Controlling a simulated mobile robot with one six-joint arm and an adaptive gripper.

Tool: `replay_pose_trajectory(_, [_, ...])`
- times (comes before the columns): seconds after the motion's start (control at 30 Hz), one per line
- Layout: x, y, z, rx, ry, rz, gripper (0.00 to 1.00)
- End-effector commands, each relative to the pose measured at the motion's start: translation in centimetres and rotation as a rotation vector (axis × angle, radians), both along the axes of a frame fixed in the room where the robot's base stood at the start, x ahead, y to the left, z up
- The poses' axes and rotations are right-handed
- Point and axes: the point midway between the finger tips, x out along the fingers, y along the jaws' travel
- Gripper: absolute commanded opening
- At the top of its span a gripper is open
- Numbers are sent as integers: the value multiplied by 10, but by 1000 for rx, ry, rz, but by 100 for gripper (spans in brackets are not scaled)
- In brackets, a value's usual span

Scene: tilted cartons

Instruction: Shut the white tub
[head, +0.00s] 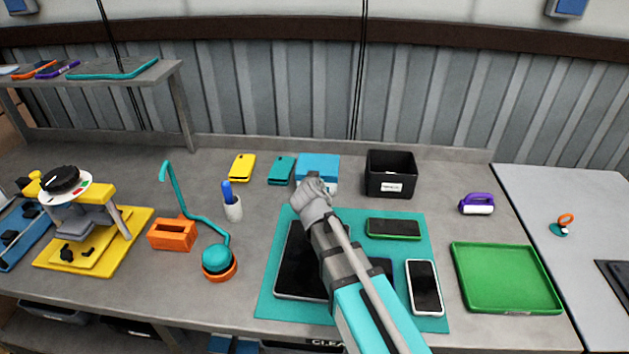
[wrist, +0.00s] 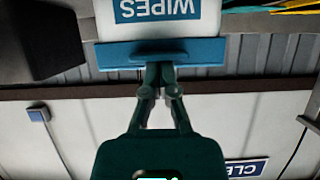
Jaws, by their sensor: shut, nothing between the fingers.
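The white tub (head: 331,188) stands at the back of the bench and is mostly hidden by my gripper in the head view. Its blue lid (head: 319,166) shows above it. In the wrist view, which looks upside down, the tub (wrist: 175,27) carries a "WIPES" label, and the lid (wrist: 205,52) lies along its edge. I cannot tell whether the lid is fully seated. My gripper (head: 312,184) is shut and empty. In the wrist view its fingertips (wrist: 160,70) are at the lid's edge; contact is unclear.
A black bin (head: 390,175) stands just right of the tub. A teal carton (head: 281,170) and a yellow carton (head: 242,167) lie to its left. A teal mat (head: 270,290) with several devices lies under my arm. A green tray (head: 505,278) is at right.

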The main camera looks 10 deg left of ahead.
Motion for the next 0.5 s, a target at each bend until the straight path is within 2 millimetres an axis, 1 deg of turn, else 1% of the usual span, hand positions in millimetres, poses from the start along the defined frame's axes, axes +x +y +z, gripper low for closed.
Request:
replay_pose_trajectory(0.13, [-1,-2,14,1,0,-4,0])
replay_pose_trajectory(0.5, [-8,-2,39,0,-12,4,0])
